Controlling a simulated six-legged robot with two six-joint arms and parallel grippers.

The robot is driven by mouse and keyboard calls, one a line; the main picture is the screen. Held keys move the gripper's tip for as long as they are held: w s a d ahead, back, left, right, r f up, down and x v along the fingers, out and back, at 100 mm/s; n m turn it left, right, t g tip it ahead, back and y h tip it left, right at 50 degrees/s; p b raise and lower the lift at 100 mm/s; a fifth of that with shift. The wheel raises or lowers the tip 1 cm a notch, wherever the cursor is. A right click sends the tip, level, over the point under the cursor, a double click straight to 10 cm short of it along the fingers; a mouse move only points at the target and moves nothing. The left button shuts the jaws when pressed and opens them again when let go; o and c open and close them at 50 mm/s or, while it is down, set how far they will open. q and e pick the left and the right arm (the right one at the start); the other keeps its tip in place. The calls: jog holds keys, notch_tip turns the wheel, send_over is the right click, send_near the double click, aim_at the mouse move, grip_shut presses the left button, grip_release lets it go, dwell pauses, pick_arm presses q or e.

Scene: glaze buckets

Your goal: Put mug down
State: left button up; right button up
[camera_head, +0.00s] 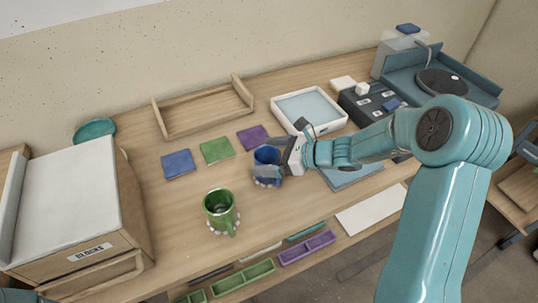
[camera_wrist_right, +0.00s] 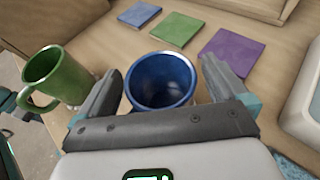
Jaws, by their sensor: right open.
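A blue mug (camera_head: 266,155) stands upright at the middle of the wooden table, just in front of the coloured squares. My right gripper (camera_head: 268,172) is at the mug, coming in from the right. In the right wrist view its open fingers (camera_wrist_right: 160,72) lie on either side of the blue mug (camera_wrist_right: 162,80), with a small gap visible at each side. The mug's base is partly hidden by the gripper. A green mug (camera_head: 219,208) stands to the left and nearer, upright with a pale beaded ring at its base; it also shows in the wrist view (camera_wrist_right: 56,78). My left gripper is out of view.
Blue (camera_head: 178,164), green (camera_head: 216,150) and purple (camera_head: 252,138) squares lie behind the mugs. Narrow coloured trays (camera_head: 306,248) line the front.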

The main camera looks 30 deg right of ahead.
jog(key=v, duration=1.2)
jog(key=shift+r, duration=0.15)
jog(key=shift+a, duration=0.1)
